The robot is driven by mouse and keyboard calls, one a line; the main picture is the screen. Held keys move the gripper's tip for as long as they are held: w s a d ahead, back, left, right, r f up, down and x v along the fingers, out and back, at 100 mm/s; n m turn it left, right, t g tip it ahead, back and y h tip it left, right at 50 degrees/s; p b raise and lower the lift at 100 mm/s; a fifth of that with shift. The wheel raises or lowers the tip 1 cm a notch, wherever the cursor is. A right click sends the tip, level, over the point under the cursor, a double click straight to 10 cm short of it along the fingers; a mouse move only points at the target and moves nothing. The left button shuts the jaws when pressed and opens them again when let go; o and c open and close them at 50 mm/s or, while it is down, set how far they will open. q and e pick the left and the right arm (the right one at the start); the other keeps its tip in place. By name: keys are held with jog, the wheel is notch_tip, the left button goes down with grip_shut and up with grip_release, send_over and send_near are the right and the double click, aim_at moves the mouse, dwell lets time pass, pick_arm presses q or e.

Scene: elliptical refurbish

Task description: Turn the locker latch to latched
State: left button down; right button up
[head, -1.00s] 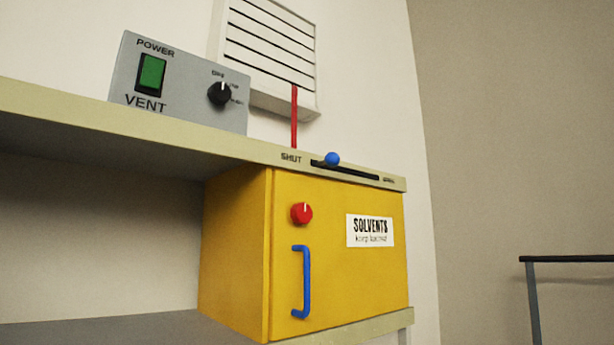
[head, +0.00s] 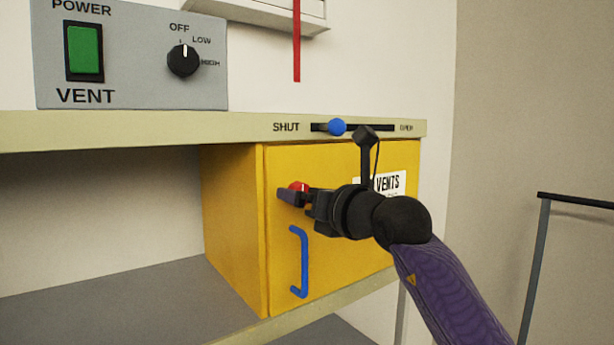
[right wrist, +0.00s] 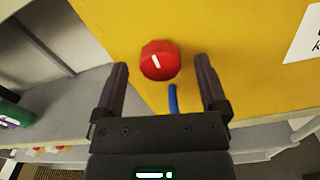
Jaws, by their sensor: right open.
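The yellow solvents locker (head: 235,215) stands under the shelf with its door shut. Its latch is a red round knob (head: 299,186), partly hidden by my right gripper in the head view. In the right wrist view the red knob (right wrist: 160,60) shows whole, with a white mark that runs from upper left to lower right. My right gripper (head: 295,195) is open in front of the door. In the wrist view its two fingers stand on either side and just short of the knob, with no contact visible. The blue door handle (head: 303,262) is below the knob. My left gripper is not in view.
The shelf edge (head: 140,130) above the locker carries a blue slider knob (head: 337,127) near SHUT. A grey vent panel (head: 130,50) with a green switch and black dial stands on the shelf. A rail (head: 575,200) is at the far right.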

jog(key=shift+w+a+f, duration=0.1)
jog(key=shift+a, duration=0.05)
grip_shut()
dwell(0.4)
jog(key=n+b, duration=0.2)
jog(key=n, duration=0.1)
jog(key=shift+n, duration=0.4)
jog(key=n+b, duration=0.2)
jog(key=n, duration=0.2)
jog(key=shift+n, duration=0.3)
jog(key=n, duration=0.4)
jog(key=shift+n+b, duration=0.3)
jog(key=shift+b, duration=0.1)
jog(key=n, duration=0.4)
jog(key=shift+n, duration=0.6)
